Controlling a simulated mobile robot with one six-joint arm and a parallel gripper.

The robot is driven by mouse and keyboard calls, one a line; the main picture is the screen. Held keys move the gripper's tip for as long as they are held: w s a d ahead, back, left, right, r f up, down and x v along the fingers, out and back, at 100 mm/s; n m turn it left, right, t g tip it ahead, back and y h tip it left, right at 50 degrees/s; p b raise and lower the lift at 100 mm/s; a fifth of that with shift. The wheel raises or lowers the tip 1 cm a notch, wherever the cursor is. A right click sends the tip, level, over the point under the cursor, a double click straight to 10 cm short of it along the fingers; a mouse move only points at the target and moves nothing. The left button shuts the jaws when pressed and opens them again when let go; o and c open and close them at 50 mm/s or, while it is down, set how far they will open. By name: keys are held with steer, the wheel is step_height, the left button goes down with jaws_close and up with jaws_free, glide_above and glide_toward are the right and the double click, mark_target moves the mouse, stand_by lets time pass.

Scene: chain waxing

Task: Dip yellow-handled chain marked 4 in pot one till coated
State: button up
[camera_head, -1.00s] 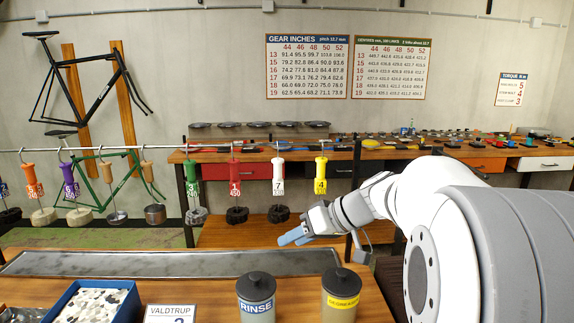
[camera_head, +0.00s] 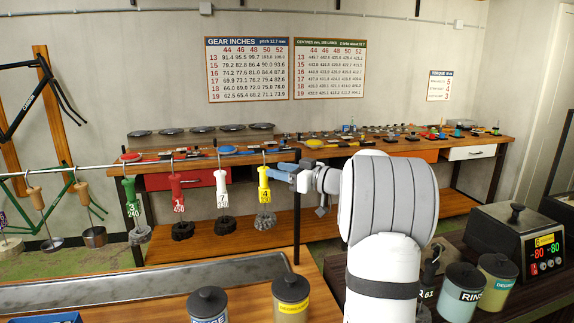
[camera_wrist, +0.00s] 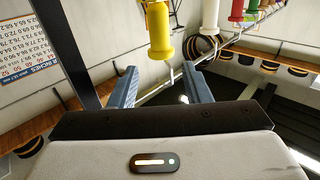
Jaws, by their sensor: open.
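The yellow handle marked 4 (camera_head: 264,184) hangs by a hook from the rail, with its grey coiled chain (camera_head: 265,221) below it. In the wrist view the yellow handle (camera_wrist: 158,32) is upside down, just beyond the fingertips. My gripper (camera_head: 279,172) is open and just right of the handle in the head view; its two blue fingers (camera_wrist: 158,73) spread on either side of the handle's line, with nothing between them.
White 7 (camera_head: 222,188), red 1 (camera_head: 177,191) and green 3 (camera_head: 131,199) handles hang left of the yellow one. Lidded jars (camera_head: 291,299) and (camera_head: 461,291) stand in front and at right. A long grey tray (camera_head: 160,285) lies on the near bench.

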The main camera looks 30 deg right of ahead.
mark_target(264, 176)
steer(key=p+x, duration=0.4)
steer(key=x, duration=0.1)
steer(key=shift+a+r+p, duration=0.1)
steer(key=shift+r+p, duration=0.15)
steer(key=shift+p, duration=0.1)
steer(key=shift+w+a+f+b, duration=0.2)
steer(key=shift+w+f+b, duration=0.25)
steer(key=shift+f, duration=0.3)
step_height(264, 176, down, 2)
steer(key=b, duration=0.5)
steer(key=shift+f+b, duration=0.15)
steer(key=shift+b, duration=0.15)
steer(key=shift+c, duration=0.2)
jaws_close()
steer(key=shift+r, duration=0.25)
